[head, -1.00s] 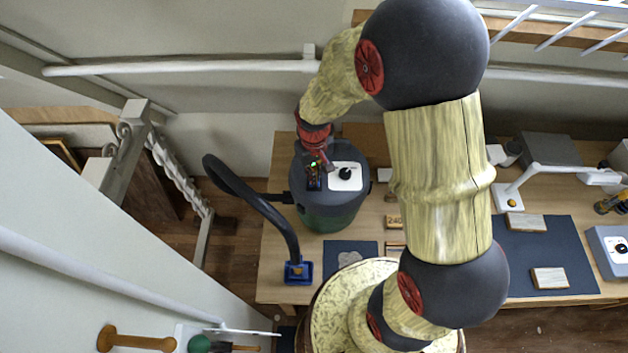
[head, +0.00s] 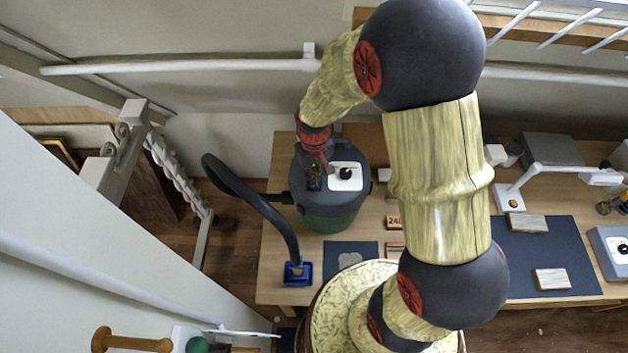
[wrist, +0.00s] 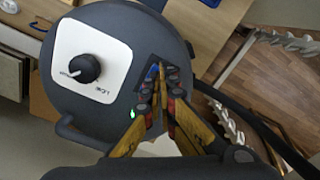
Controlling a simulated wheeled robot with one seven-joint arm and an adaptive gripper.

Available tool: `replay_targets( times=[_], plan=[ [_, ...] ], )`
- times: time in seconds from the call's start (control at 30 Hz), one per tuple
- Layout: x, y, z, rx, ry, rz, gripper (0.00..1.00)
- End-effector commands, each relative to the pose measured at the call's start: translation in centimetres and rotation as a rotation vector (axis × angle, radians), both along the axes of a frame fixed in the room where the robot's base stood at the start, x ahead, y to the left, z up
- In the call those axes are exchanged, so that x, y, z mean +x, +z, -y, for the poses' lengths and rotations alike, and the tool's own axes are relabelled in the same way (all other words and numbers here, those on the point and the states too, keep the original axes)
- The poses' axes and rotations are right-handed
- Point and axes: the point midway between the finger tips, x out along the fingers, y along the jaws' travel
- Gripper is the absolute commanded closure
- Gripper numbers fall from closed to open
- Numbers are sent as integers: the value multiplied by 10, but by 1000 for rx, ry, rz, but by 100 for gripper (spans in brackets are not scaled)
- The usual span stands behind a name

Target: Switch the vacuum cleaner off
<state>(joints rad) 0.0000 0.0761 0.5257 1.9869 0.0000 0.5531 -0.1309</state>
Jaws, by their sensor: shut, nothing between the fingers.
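The vacuum cleaner (head: 330,212) stands on the table, with a dark round lid and a green body. Its white panel (head: 350,183) carries a black knob (head: 345,173); the knob also shows in the wrist view (wrist: 84,68). Beside the panel is a dark switch plate (wrist: 143,84) with a bluish part at its far end. A small green light (wrist: 132,113) glows near it. My gripper (wrist: 162,84) is shut and empty, its fingertips over the plate and hiding part of it. I cannot tell whether they touch. In the head view my gripper (head: 315,168) points down at the lid.
The black hose (head: 250,200) curves left of the cleaner to a blue nozzle (head: 298,272) on the table's left edge. A dark mat (head: 520,235) with blocks and a white lamp (head: 540,170) are at the right. A wall rail (head: 180,67) runs behind.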

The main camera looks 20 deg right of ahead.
Motion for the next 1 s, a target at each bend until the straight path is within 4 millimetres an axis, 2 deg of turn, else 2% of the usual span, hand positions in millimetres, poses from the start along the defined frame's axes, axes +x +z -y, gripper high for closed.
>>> replay_targets(
  times=[0.53,1.0],
  plan=[
    [0,-4,0,0,0,-1,100],
    [0,29,0,0,0,0,100]
  ],
)
